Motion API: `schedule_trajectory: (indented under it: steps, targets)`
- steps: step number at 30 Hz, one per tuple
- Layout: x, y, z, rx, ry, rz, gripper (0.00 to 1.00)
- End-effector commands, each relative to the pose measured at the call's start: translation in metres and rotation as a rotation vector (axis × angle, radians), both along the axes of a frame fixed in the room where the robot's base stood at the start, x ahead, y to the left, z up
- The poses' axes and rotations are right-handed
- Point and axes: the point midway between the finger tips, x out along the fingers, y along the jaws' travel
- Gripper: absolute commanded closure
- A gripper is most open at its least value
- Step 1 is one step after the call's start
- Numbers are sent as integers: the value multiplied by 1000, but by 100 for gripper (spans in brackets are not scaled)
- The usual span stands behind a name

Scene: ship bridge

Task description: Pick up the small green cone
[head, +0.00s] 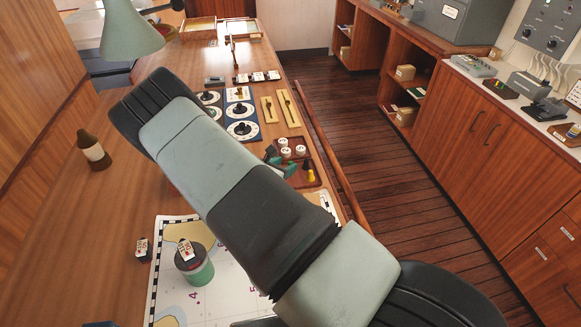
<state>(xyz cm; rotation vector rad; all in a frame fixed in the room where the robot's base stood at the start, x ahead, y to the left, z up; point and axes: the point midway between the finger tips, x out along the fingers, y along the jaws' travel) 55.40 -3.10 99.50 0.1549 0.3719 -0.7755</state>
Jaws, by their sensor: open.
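My arm crosses the middle of the head view and hides much of the desk. Two small dark green-grey pieces stick out from behind it at the left side of a brown tray; they look like the fingertips of my gripper (280,160), apart from each other. Most of the gripper is hidden behind the arm. I cannot clearly make out a small green cone; it may be hidden by the arm or gripper.
A green-and-dark cylinder (197,270) stands on the chart (235,300), with a small label on top. A brown bottle (94,152) stands at left. A green lamp shade (130,32) hangs at upper left. Blue dial panels (242,125) lie behind the arm. The left desk is mostly clear.

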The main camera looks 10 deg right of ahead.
Motion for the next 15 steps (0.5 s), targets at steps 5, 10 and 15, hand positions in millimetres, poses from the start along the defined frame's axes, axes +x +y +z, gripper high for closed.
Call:
schedule_trajectory:
  steps: [5, 10, 15]
  targets:
    - [14, -16, -9, 0, -1, -1, 51]
    - [17, -18, -10, 0, 0, 1, 51]
    - [17, -18, -10, 0, 0, 1, 59]
